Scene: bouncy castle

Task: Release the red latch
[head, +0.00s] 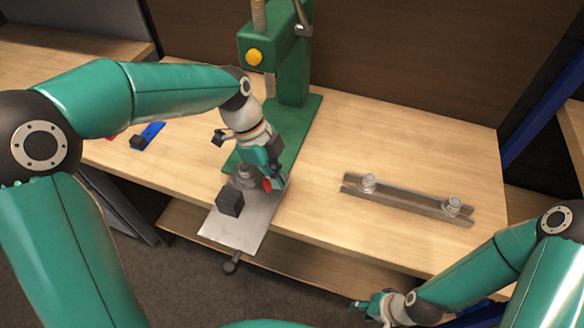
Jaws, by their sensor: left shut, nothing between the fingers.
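A small red piece (267,185), which looks like the red latch, shows at the metal plate (250,221) at the foot of a green press (291,75). My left gripper (272,180) points down right at it and hides part of it. Its fingers are shut with nothing between them. I cannot tell whether they touch the red piece. A black block (230,197) sits on the plate left of the gripper. My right gripper (368,307) is low in front of the bench, far from the press, and too small to read.
A metal rail (408,199) with two round bolts lies on the wooden bench (400,130) to the right. A blue item (151,134) with a black block lies at the left. A black-knobbed handle (232,265) sticks out below the plate. The bench right of the press is mostly clear.

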